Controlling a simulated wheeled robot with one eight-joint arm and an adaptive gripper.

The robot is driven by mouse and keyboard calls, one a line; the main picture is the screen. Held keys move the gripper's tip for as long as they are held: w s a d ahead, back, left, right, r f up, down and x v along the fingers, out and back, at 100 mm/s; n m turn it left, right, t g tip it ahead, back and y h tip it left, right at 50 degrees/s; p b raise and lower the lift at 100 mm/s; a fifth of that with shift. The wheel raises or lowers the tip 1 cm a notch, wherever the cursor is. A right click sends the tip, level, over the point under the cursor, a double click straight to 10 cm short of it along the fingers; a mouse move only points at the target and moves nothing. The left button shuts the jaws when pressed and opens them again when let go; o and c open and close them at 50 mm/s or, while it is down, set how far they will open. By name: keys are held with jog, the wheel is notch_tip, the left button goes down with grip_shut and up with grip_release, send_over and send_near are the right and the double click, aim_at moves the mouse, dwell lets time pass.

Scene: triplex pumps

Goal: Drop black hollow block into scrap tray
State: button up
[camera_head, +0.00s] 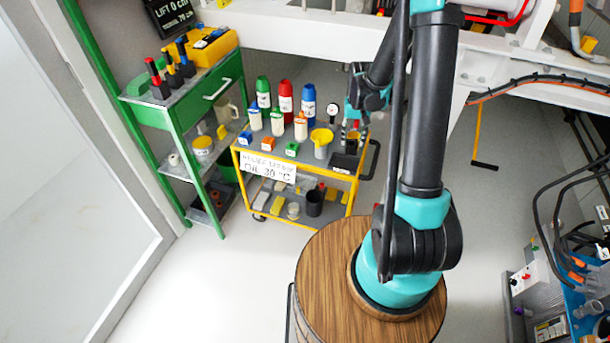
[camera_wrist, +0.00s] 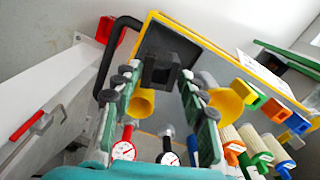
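The black hollow block (camera_wrist: 160,72) shows in the wrist view just beyond my fingertips, against the dark scrap tray (camera_wrist: 182,45). Its square opening faces the camera. My gripper (camera_wrist: 160,80) is open, with a green-padded finger on each side of the block and a visible gap to both. I cannot tell whether the block rests on the tray floor. In the head view the black tray (camera_head: 344,163) sits at the right end of the yellow cart's top, below my gripper (camera_head: 350,130). The block is not clear there.
A yellow funnel cup (camera_head: 321,138) stands left of the tray. Several bottles and small coloured blocks fill the rest of the cart (camera_head: 325,168). Dial gauges (camera_wrist: 123,150) show near the fingers in the wrist view.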

jog(key=shift+o, duration=1.4)
notch_tip(320, 180, up, 12)
